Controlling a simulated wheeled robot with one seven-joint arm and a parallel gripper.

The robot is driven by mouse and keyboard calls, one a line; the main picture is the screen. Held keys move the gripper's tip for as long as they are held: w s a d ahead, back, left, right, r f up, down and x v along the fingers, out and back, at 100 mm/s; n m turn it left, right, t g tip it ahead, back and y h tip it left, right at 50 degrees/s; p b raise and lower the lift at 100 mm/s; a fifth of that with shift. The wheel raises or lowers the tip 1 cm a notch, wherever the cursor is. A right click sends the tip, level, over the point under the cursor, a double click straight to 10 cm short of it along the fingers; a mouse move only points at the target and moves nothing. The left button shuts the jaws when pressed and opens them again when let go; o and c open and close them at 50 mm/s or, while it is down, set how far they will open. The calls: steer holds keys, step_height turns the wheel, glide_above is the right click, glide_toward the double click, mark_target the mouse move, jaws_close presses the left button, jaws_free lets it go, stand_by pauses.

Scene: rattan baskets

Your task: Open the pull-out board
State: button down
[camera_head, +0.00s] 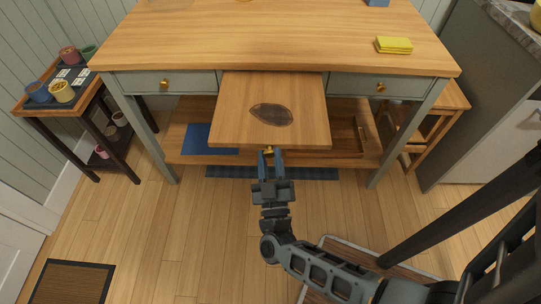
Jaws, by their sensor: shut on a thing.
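The pull-out board (240,118) is a light wooden panel with a dark oval mark on its top. It extends out from under the tabletop of the desk (250,40), between two grey drawers. A small brass knob (269,148) shows at the middle of its front edge. My gripper (270,156) is at that front edge, with its blue fingertips shut on the knob. The fingers partly hide the knob.
The left drawer (140,83) and right drawer (400,88) are shut. A yellow block of notes (393,45) lies on the desk. A dark side table (25,104) with pots stands left, a wooden stool (440,115) right. Open floor lies in front.

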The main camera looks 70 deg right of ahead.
steer(key=c, duration=0.9)
jaws_free()
steer(key=b+v, duration=0.2)
steer(key=v, duration=0.5)
steer(key=shift+s+a+f, duration=0.15)
steer(key=shift+a+f, duration=0.05)
steer(key=shift+a, duration=0.15)
